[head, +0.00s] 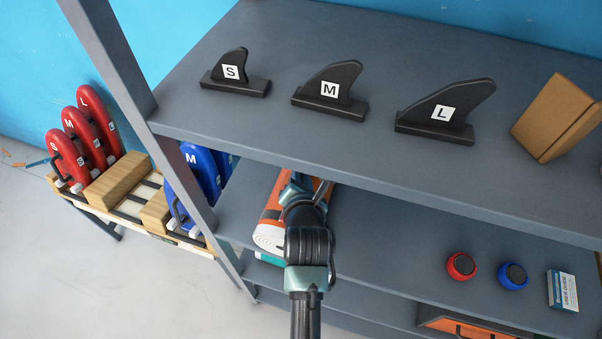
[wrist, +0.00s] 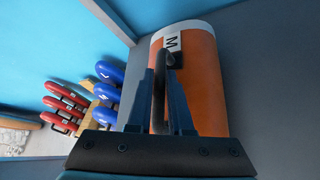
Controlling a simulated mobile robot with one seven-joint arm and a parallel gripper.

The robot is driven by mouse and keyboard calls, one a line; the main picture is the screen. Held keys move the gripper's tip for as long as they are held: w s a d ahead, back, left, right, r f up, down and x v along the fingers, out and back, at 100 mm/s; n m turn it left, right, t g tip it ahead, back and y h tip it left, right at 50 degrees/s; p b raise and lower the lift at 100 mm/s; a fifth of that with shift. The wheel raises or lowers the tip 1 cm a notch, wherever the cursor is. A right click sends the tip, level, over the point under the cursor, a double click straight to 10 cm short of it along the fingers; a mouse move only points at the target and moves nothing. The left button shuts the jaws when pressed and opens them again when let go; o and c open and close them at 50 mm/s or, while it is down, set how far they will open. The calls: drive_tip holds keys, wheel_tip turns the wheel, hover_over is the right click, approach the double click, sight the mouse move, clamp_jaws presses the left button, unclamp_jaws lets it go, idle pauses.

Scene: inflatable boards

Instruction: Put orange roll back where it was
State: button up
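The orange roll (head: 270,213) is at the left end of the middle shelf in the head view, partly hidden behind my arm. Its pale spiral end faces the front. In the wrist view the roll (wrist: 205,80) fills the middle, with a white M label and a black handle (wrist: 160,95). My gripper (wrist: 162,75) has its two fingers closed in on either side of this handle. In the head view my gripper (head: 303,185) is over the roll, under the top shelf's front edge. Whether the roll touches the shelf is hidden.
Black fins marked S, M (head: 330,92) and L stand on the top shelf (head: 290,40) with a cardboard box (head: 558,118). Red (head: 461,266) and blue (head: 513,276) round items and a small box (head: 562,290) sit on the middle shelf's right. A shelf post (head: 185,150) stands left. Red and blue boards are beyond it.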

drive_tip(key=o, duration=0.4)
drive_tip(key=shift+r, duration=0.1)
drive_tip(key=v, duration=1.2)
drive_tip(key=shift+b, duration=0.45)
drive_tip(key=shift+d, duration=0.1)
